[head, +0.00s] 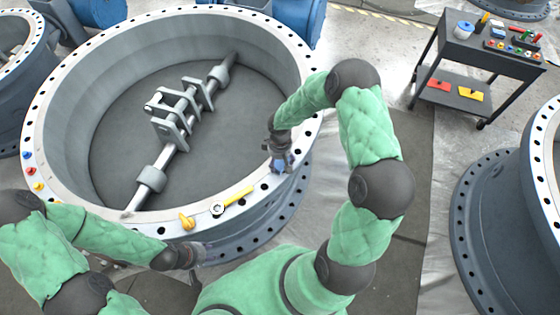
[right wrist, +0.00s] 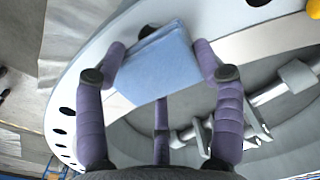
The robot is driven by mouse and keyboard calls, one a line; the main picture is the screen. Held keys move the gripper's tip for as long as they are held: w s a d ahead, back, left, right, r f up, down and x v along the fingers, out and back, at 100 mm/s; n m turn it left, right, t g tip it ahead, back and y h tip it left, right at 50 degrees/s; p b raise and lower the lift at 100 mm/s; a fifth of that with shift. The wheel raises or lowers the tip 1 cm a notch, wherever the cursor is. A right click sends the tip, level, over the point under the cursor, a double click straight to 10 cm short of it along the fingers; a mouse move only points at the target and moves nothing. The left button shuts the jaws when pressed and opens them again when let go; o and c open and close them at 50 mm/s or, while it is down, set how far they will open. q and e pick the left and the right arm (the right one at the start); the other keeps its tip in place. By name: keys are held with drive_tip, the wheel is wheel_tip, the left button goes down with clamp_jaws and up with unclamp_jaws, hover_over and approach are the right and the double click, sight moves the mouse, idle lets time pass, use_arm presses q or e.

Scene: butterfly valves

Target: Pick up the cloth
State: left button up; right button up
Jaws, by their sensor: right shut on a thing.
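The cloth (right wrist: 158,68) is light blue and folded into a thick pad. In the right wrist view it sits between the purple fingers of my right gripper (right wrist: 158,75), which is shut on it. In the head view the cloth (head: 284,163) shows as a small blue patch under my right gripper (head: 279,153), at the right side of the valve's flange. I cannot tell whether the cloth still touches the flange. My left gripper (head: 195,252) is low, in front of the near flange edge. Its fingers are too small and dark to read.
The large grey valve ring (head: 60,95) has a bolt-holed flange and a shaft (head: 178,140) across its inside. A yellow-handled wrench (head: 235,197) and a yellow piece (head: 186,222) lie on the near flange. A black tool cart (head: 490,50) stands at the upper right. Another valve is at right.

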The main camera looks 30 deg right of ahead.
wheel_tip(320, 180, up, 3)
drive_tip(key=shift+w+f+p, duration=0.1)
drive_tip(key=shift+f+p, duration=0.05)
drive_tip(key=shift+p, duration=0.4)
drive_tip(key=s+a+r+p, duration=0.3)
drive_tip(key=s+a+r, duration=0.3)
drive_tip(key=a+r, duration=0.3)
drive_tip(key=a, duration=0.3)
drive_tip(key=shift+a+r, duration=0.35)
